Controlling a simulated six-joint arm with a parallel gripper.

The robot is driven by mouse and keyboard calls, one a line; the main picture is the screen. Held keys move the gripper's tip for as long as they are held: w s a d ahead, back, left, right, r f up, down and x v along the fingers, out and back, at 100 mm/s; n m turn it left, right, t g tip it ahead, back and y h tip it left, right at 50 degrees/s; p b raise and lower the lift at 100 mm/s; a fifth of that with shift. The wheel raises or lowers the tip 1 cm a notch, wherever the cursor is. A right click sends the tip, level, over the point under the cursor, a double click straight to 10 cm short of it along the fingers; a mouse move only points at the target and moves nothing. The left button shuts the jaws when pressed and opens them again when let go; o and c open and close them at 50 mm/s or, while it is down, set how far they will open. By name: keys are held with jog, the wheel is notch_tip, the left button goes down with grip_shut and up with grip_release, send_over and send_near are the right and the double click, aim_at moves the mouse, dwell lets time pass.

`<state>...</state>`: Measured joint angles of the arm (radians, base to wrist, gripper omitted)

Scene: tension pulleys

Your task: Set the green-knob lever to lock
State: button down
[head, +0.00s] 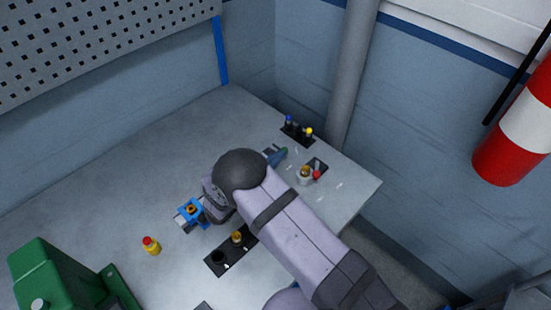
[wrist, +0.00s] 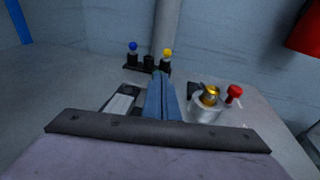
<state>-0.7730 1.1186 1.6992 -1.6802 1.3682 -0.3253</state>
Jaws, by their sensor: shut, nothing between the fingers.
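A small green knob (head: 284,151) shows in the head view just beyond my blue fingertips. My gripper (head: 273,158) is shut and empty, low over the back right of the table. In the wrist view its two fingers (wrist: 160,88) are together and point away, towards the back rack. The lever's arm is mostly hidden behind the fingers and my arm. A pale plate (wrist: 121,103) on a dark base lies just left of the fingers. I cannot tell whether the fingers touch the knob, or which setting the lever is at.
A rack (head: 297,134) with blue and yellow knobs stands behind. A grey cylinder (head: 304,176) with a brass top and a red-knob lever (head: 317,174) stand to the right.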

jog(key=shift+d, duration=0.3)
jog(key=d+b, duration=0.1)
jog(key=w+d+b, duration=0.1)
jog(key=b, duration=0.1)
jog(key=shift+d+f, duration=0.1)
jog(key=shift+f, duration=0.05)
jog(key=shift+b+x, duration=0.85)
jog(key=shift+w+d+r+b, duration=0.25)
jog(key=shift+w+d+b, duration=0.2)
jog(key=shift+d+b, duration=0.1)
jog(key=shift+s+a, duration=0.1)
dwell(0.5)
jog(key=shift+s+a+b, duration=0.35)
jog(key=shift+s+a, duration=0.05)
jog(key=shift+s, duration=0.1)
jog(key=shift+b+v, duration=0.9)
jog(key=shift+v, duration=2)
jog(key=shift+r, duration=0.2)
